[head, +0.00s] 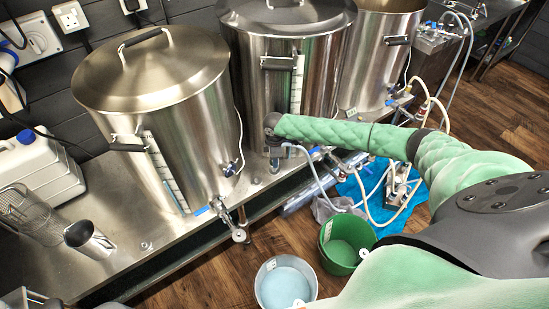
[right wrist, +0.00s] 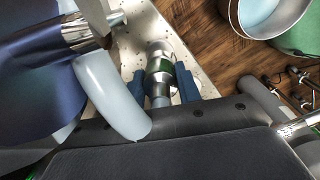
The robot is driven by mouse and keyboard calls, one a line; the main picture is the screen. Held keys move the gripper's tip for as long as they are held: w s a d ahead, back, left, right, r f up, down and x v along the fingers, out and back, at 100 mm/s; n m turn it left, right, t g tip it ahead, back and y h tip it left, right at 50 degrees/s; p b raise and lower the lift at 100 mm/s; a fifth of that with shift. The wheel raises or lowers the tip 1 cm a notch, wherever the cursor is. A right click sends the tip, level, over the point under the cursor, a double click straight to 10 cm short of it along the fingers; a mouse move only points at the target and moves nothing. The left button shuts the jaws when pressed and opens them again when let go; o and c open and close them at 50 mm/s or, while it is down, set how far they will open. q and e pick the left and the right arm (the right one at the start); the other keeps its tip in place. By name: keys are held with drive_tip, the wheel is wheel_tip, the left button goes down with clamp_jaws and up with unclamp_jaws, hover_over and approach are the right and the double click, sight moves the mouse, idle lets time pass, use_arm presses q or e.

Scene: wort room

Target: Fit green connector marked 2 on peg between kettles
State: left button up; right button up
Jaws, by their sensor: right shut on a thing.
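My right arm, in a green quilted sleeve, reaches in from the right in the head view. Its end, with the right gripper (head: 275,157), points down at the front of the middle kettle (head: 262,75), right of the left kettle (head: 165,110). In the right wrist view, the blue fingertips of the right gripper (right wrist: 161,88) are shut on a silver connector with a green band (right wrist: 158,66). The connector is over the pale steel bench (right wrist: 190,65). The mark on it cannot be read. I cannot make out the peg. My left gripper is not in view.
A pale curved hose (right wrist: 105,95) and a metal tap (right wrist: 75,35) are close left of the fingers. A grey bucket (head: 263,291) and a green bucket (head: 325,240) stand on the floor. Hoses (head: 390,200) lie right of the arm's end. A steel jug (head: 90,240) is on the bench.

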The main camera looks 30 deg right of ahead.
use_arm(q)
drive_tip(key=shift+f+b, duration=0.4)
drive_tip(key=shift+b, duration=0.1)
use_arm(e)
drive_tip(key=shift+f, duration=1.25)
idle(0.3)
drive_tip(key=o, duration=1.1)
drive_tip(key=shift+o, duration=0.2)
use_arm(q)
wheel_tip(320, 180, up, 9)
drive_tip(key=b, duration=0.1)
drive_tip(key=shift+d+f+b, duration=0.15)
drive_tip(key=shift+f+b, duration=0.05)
drive_tip(key=shift+b, duration=0.15)
use_arm(e)
drive_tip(key=shift+r, duration=3.9)
